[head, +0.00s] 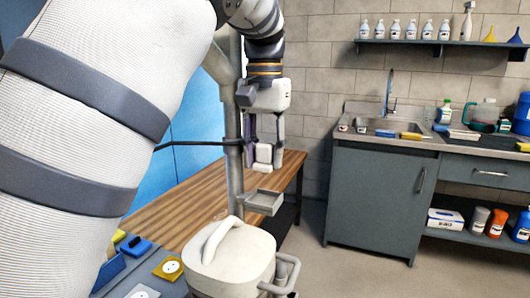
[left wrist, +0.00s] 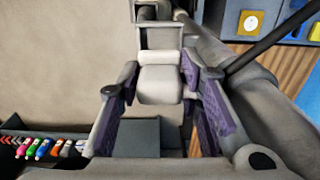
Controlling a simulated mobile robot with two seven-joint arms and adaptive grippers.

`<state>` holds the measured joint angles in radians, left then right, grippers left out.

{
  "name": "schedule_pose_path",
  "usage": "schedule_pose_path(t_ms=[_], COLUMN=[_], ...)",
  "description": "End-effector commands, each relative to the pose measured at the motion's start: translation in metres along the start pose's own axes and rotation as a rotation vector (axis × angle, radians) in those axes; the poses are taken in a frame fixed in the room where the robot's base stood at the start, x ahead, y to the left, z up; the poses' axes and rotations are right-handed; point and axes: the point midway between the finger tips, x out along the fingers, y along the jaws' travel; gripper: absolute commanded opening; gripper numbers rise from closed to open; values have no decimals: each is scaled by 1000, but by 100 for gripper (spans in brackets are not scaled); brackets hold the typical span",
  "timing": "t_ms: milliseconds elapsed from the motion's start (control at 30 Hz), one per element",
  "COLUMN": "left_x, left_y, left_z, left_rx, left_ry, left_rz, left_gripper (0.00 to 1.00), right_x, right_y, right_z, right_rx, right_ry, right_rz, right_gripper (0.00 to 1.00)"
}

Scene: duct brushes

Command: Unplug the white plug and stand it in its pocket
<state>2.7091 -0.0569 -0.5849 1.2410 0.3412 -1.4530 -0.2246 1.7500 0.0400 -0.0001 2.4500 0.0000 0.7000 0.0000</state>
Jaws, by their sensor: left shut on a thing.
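My left gripper (head: 265,140) hangs fingers down beside a grey upright pole (head: 233,150), in the middle of the head view. It is shut on the white plug (head: 263,155), which sits between its fingers in the air. In the left wrist view the white plug (left wrist: 160,84) shows between the purple finger pads of the left gripper (left wrist: 163,115). A small grey open-topped pocket (head: 262,201) is fixed beside the pole, below the plug and apart from it. My right gripper is not in view.
A white lidded body with a handle (head: 225,245) stands below the pocket. A black cable (head: 195,143) runs to the pole. A wooden bench (head: 185,200) is behind, with a yellow socket plate (head: 168,268) at front left. A sink cabinet (head: 375,195) stands right, past open floor.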

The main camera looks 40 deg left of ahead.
Motion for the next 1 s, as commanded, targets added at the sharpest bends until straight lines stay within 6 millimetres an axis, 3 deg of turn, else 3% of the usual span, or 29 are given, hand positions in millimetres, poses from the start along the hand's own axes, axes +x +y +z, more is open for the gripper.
schedule_pose_path(t_ms=[600, 1000], left_x=[59, 68], left_y=[0, 0], left_z=[0, 0], left_rx=[-2, -1], left_ry=[-2, -3], left_rz=[0, 0], left_gripper=[0, 0], right_x=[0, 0], right_y=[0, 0], right_z=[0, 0], right_rx=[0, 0], right_ry=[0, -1], right_rz=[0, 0], right_gripper=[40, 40])
